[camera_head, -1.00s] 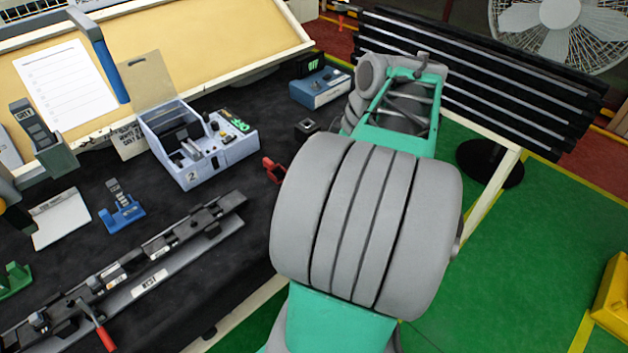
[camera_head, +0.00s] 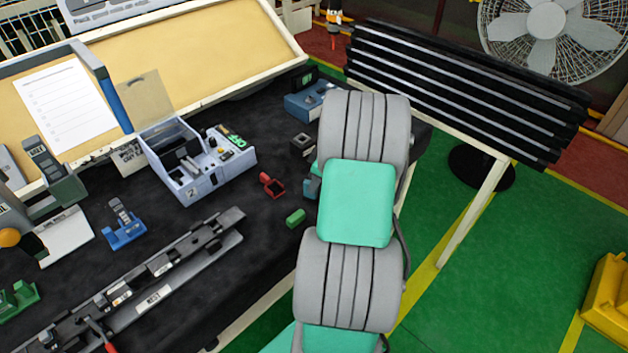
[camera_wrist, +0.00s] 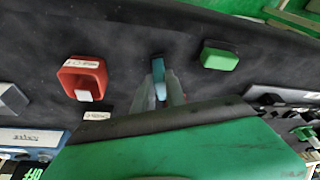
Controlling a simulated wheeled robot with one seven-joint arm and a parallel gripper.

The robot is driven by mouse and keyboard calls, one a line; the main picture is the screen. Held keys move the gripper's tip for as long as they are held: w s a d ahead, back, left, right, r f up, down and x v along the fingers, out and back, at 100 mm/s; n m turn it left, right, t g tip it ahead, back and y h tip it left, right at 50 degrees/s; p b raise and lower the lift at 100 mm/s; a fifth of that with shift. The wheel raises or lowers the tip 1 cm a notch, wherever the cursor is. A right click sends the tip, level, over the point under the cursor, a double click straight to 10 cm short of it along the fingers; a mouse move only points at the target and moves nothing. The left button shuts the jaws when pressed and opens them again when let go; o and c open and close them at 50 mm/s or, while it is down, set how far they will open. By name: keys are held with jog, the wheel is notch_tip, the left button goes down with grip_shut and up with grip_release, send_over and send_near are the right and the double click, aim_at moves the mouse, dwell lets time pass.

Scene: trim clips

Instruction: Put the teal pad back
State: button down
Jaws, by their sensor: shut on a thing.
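The teal pad (camera_wrist: 158,70) is a small narrow piece between the fingertips of my gripper (camera_wrist: 160,86) in the wrist view. My gripper is shut on it, over the black cloth. I cannot tell whether the pad touches the cloth. A green block (camera_wrist: 219,55) lies to the right of the pad, apart from it, and shows in the head view (camera_head: 295,218). A red square holder (camera_wrist: 83,77) with a white label sits to the left; it also shows in the head view (camera_head: 271,185). In the head view my arm mostly hides the gripper, and I cannot make out the pad.
A grey-blue box (camera_head: 196,166) marked 2 stands left of the red holder. A blue box (camera_head: 308,100) and a small dark block (camera_head: 302,144) are farther back. A long dark rail (camera_head: 150,280) lies at the front left. A white tag (camera_wrist: 97,115) lies near the red holder.

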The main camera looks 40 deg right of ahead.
jog(key=shift+f, duration=0.2)
jog(key=c, duration=1.4)
grip_release()
jog(key=shift+r, duration=0.1)
